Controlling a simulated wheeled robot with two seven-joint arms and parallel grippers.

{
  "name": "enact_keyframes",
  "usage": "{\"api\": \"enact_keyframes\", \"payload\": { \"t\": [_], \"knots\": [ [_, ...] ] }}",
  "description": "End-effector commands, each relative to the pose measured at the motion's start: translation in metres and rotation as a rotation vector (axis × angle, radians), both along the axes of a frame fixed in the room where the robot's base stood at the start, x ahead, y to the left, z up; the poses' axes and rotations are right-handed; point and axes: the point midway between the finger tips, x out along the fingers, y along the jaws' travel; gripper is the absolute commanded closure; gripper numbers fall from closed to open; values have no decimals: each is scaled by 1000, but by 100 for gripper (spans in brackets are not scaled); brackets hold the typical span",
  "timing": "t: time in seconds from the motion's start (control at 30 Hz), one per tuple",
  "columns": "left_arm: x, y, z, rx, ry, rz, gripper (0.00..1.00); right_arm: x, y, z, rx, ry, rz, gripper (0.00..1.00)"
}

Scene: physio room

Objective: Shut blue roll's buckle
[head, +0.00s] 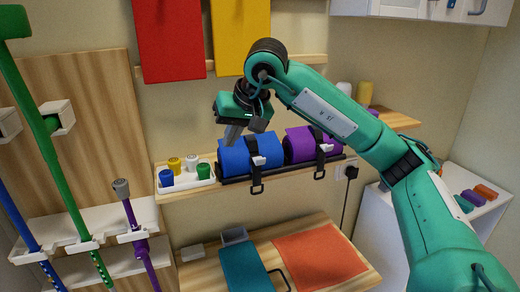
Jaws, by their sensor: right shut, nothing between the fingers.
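The blue roll (236,157) lies on a dark tray on the wall shelf. A black strap with a white buckle (259,161) crosses its right part, and a strap end with a dark ring hangs in front of the shelf. At this size I cannot tell whether the buckle is open or shut. My right gripper (232,134) is shut and empty, pointing down at the blue roll's upper left, left of the buckle. I cannot tell whether it touches the roll. My left gripper is out of view.
A purple roll (301,144) with its own strap lies right of the blue roll. A white tray (197,184) with small coloured items stands to the left. Red (169,40) and yellow (242,35) sheets hang above. A lower table (215,278) holds a teal item and an orange mat.

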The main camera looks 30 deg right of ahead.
Motion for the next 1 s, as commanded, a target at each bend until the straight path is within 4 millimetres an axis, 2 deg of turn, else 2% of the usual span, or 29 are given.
{"api": "enact_keyframes", "payload": {
  "t": [0.03, 0.1, 0.2, 0.27, 0.73, 0.87, 1.0],
  "knots": [
    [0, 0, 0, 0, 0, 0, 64, -2, -21, 13, -74, -16, -24, 100],
    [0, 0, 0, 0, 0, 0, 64, -6, -43, 25, -158, -21, -49, 100],
    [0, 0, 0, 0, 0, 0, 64, -11, -63, 36, -234, -20, -72, 100],
    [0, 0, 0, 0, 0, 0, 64, -13, -69, 40, -256, -19, -82, 100],
    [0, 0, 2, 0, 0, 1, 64, -11, -73, 37, -269, -15, -85, 100],
    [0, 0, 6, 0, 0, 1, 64, -4, -75, 24, -269, -12, -85, 100],
    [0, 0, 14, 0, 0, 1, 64, 9, -78, 0, -268, -11, -86, 100]
  ]
}}
